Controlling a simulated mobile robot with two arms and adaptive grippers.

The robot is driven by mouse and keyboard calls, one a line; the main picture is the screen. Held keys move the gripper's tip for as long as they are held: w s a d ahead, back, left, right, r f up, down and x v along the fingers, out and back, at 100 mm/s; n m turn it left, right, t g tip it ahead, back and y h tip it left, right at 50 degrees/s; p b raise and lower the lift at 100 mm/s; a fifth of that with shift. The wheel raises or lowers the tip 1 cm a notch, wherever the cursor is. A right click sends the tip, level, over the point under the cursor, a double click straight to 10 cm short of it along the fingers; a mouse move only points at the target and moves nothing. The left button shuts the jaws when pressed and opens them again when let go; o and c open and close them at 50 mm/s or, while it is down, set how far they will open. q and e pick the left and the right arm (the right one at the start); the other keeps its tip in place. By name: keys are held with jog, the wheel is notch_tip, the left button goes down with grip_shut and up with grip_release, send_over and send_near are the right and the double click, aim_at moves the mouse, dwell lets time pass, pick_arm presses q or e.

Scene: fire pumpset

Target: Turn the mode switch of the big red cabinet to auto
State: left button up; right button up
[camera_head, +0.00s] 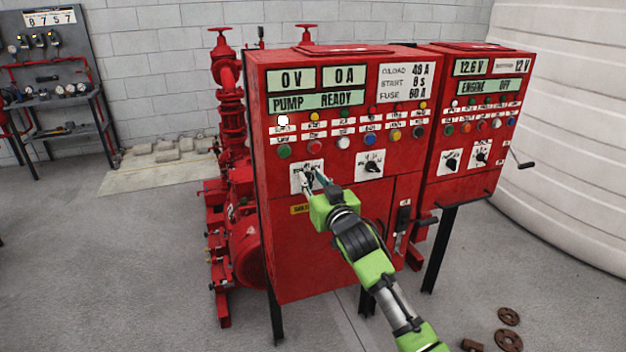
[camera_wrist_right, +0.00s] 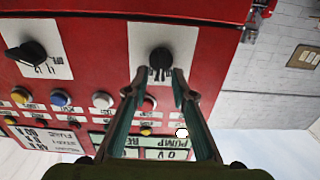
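The big red cabinet (camera_head: 340,230) stands in the middle of the head view. Its left black rotary switch, on a white plate (camera_head: 299,183), is partly hidden by my right gripper (camera_head: 314,178). The wrist view is upside down and shows this switch's black knob (camera_wrist_right: 160,59) straight ahead. My right gripper's fingers (camera_wrist_right: 160,80) are apart, with their tips at either side of the knob's near edge; I cannot tell whether they touch it. The knob's exact setting is unreadable. My left gripper is not in view.
A second rotary switch (camera_head: 371,164) sits to the right on the same panel, below rows of buttons and lamps. A smaller red cabinet (camera_head: 475,130) stands at right. A red pump with pipes (camera_head: 238,190) is behind at left. Rusty flanges (camera_head: 508,340) lie on the floor.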

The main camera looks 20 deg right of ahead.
grip_shut()
jog(key=shift+m, duration=0.3)
jog(key=m+p, duration=0.1)
jog(key=m, duration=0.2)
jog(key=shift+d+p, duration=0.3)
jog(key=shift+p, duration=0.05)
jog(key=m, duration=0.1)
jog(key=m+p, duration=0.1)
jog(key=m, duration=0.3)
jog(key=shift+d+f+p, duration=0.3)
jog(key=shift+p, duration=0.1)
jog(key=shift+m, duration=0.3)
grip_release()
